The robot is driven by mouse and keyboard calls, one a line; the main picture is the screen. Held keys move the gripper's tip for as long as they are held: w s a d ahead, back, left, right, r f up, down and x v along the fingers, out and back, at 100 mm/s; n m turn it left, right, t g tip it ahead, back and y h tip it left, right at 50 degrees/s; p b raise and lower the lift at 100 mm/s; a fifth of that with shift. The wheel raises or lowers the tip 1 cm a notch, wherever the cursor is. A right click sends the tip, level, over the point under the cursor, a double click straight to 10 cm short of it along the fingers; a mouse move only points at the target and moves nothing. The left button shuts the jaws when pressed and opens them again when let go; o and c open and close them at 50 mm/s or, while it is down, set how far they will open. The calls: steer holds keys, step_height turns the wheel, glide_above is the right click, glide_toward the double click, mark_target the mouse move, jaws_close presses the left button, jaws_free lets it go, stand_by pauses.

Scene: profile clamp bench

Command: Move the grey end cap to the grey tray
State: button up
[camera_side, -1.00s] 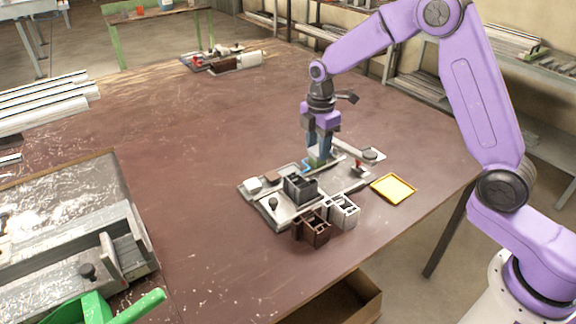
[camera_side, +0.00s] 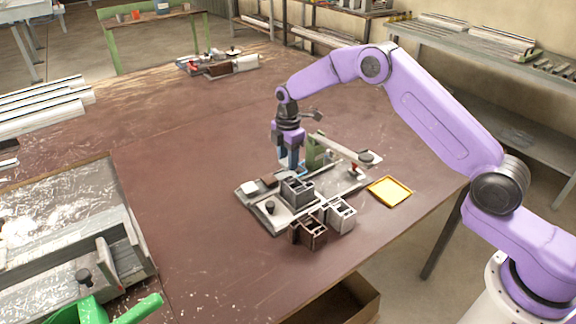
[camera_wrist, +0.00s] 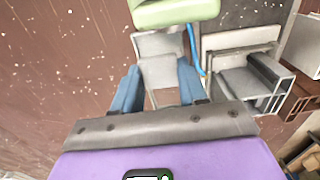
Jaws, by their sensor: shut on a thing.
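My gripper (camera_side: 290,168) is low at the back left of the clamp fixture, pointing down. In the wrist view its two blue fingers (camera_wrist: 159,66) are closed on a light grey piece (camera_wrist: 160,45), which I take to be the grey end cap. In the side view this piece is hidden or too small to make out. I cannot make out a separate grey tray with certainty. A yellow-rimmed tray (camera_side: 390,191) lies at the right of the fixture.
The grey fixture plate (camera_side: 283,217) carries a dark grey profile (camera_side: 297,191), a white block (camera_side: 249,188) and a brown block (camera_side: 268,181). A green post (camera_side: 315,150) with a long lever stands right of my gripper. White (camera_side: 341,214) and brown (camera_side: 313,234) profiles sit in front.

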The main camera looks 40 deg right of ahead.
steer(key=shift+f, duration=1.45)
steer(key=shift+f, duration=0.15)
steer(key=o, duration=0.7)
steer(key=shift+c, duration=0.2)
step_height(320, 180, up, 12)
steer(key=shift+r, duration=0.2)
